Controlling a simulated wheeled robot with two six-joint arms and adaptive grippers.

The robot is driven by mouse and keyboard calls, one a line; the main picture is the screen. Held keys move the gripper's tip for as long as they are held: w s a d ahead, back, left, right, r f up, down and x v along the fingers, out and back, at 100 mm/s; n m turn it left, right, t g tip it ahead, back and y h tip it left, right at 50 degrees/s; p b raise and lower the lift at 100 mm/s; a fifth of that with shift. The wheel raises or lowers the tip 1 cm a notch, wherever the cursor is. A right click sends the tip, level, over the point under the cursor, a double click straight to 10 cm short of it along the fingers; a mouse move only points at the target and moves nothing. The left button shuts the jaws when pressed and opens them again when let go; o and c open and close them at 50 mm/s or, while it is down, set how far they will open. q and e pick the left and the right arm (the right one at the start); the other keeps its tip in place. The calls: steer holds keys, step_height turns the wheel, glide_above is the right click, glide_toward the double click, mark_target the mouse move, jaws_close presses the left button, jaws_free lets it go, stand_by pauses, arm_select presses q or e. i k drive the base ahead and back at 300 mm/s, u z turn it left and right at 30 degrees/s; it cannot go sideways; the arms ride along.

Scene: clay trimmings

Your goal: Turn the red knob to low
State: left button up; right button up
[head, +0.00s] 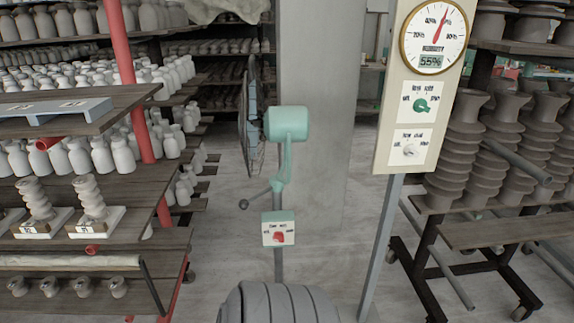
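The red knob (279,238) sits low on a small white control box (279,227) on the post of a green fan (287,124). Small lettering lies above the knob and to both sides of it, too small to read surely. The knob's exact pointing direction is hard to tell at this size. Neither of my grippers is in the head view, and nothing touches the knob.
A board on a post at the right holds a humidity dial (434,37), a green knob (421,105) and a white knob (410,150). Shelves of pale bottles (100,155) stand left, racks of ribbed grey insulators (470,150) right. A ribbed grey object (277,304) fills the bottom centre.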

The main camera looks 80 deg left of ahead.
mark_target(278, 236)
steer(key=u, duration=0.55)
steer(key=i, duration=0.75)
steer(key=u, duration=0.85)
